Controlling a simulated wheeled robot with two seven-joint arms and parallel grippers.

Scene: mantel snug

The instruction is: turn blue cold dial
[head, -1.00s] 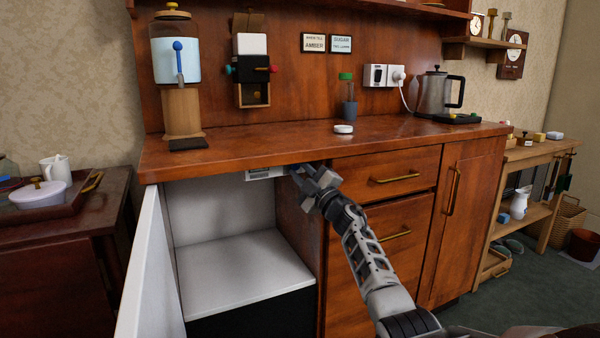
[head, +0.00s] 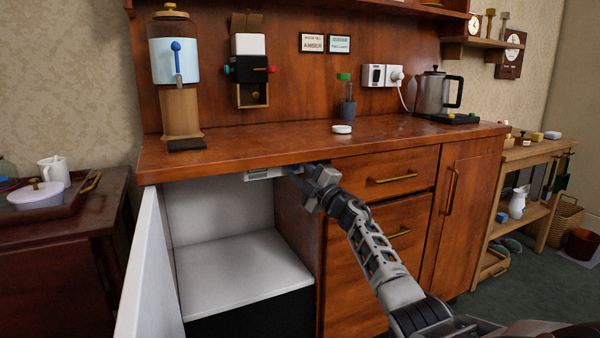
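No blue cold dial can be made out in the head view. A small white panel (head: 262,174) with a dark marking sits under the counter edge, at the top of an open white-lined cabinet (head: 240,265). My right gripper (head: 290,170) reaches up to the right end of this panel, just below the counter's front edge. Its fingers cover that spot, and a dial there would be hidden. I cannot tell whether the fingers are open or shut, or whether they touch anything. My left gripper is not in view.
The white cabinet door (head: 148,270) stands open at the left. The wooden counter (head: 260,148) overhangs my gripper. A drawer (head: 350,183) with a brass handle is close to my arm's right. A dispenser with a blue lever (head: 177,60) stands on the counter.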

